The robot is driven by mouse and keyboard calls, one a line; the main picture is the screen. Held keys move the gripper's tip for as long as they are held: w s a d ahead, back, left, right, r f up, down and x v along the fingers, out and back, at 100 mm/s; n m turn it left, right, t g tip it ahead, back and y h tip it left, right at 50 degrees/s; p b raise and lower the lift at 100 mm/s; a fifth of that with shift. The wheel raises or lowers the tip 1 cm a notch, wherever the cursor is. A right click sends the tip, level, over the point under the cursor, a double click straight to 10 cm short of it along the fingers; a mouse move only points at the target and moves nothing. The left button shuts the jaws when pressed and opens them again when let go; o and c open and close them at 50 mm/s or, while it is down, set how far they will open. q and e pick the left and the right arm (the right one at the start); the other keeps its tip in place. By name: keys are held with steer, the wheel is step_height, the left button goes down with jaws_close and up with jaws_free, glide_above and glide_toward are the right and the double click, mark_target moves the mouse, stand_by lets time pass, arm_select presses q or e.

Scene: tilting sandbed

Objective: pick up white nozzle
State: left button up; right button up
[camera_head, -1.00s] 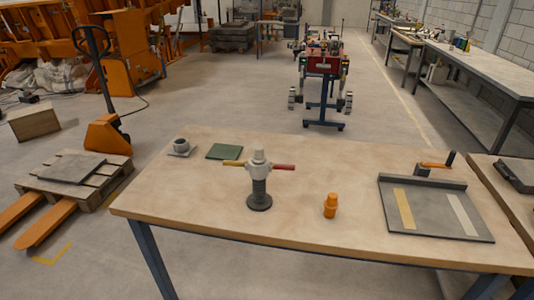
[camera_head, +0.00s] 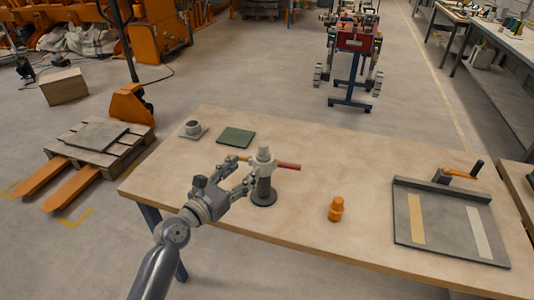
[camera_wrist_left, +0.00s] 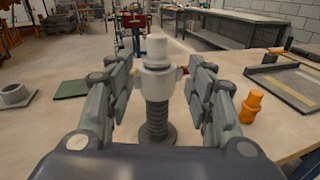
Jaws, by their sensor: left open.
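The white nozzle (camera_head: 264,153) sits upright on top of a dark ribbed post with a round base (camera_head: 264,198) on the table. A red arm (camera_head: 289,166) and a partly hidden yellow arm (camera_head: 238,158) stick out from the sides below it. In the left wrist view the nozzle (camera_wrist_left: 156,49) stands between the fingers of my left gripper (camera_wrist_left: 162,75). My left gripper (camera_head: 238,172) is open, at the left of the stand, its fingers pointing toward it. I cannot tell from these views whether a finger touches it. My right gripper is not in view.
An orange fitting (camera_head: 336,209) stands on the table right of the post. A grey tray (camera_head: 450,229) with two strips lies at the right. A green mat (camera_head: 236,136) and a grey ring on a plate (camera_head: 193,129) lie at the back left. The front middle is clear.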

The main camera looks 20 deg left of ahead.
mark_target(260, 150)
arm_select(q)
steer(key=shift+n, duration=0.5)
steer(key=w, duration=0.1)
steer(key=w+r, duration=0.1)
steer(key=w, duration=0.1)
steer(key=w+d, duration=0.1)
steer(key=w, duration=0.1)
steer(key=shift+d+r, duration=0.1)
steer(key=shift+r, duration=0.05)
steer(key=shift+p+x, duration=0.45)
steer(key=shift+x, duration=2.65)
jaws_close()
